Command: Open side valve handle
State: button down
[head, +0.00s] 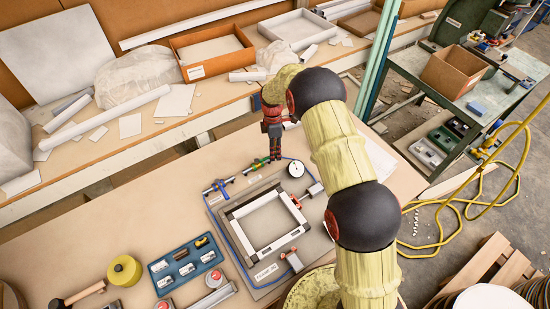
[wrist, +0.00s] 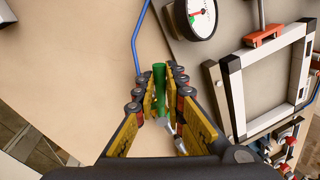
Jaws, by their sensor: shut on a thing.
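The green valve handle (wrist: 159,88) stands between my gripper's fingers in the wrist view, with a silver metal part at its near end. My gripper (wrist: 158,95) is shut on this handle, its yellow pads on both sides. In the head view my gripper (head: 275,152) points down at the back edge of the fixture plate (head: 225,205). Green parts of the valve (head: 257,164) show just left of the fingertips there. The fingers hide part of the handle, and I cannot tell the valve's exact angle.
A white dial gauge (head: 295,169) stands close to the right of my gripper. It also shows in the wrist view (wrist: 196,18). A white-and-black square frame (head: 268,222) lies on the plate. A blue-handled fitting (head: 218,186) is to the left. The bench beyond the plate is bare.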

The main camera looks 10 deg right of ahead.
jog(key=shift+w+a+r+n+h, duration=0.1)
jog(key=shift+w+a+n+h, duration=0.1)
jog(key=shift+w+n, duration=0.7)
jog(key=shift+w+a+n+h, duration=0.2)
jog(key=shift+w+n, duration=0.3)
jog(key=shift+n, duration=0.7)
jog(key=shift+w, duration=0.1)
jog(key=c, duration=1.8)
grip_release()
jog(key=shift+c, duration=0.2)
jog(key=v, duration=1.1)
jog(key=shift+r, duration=0.4)
jog(key=shift+a, duration=0.1)
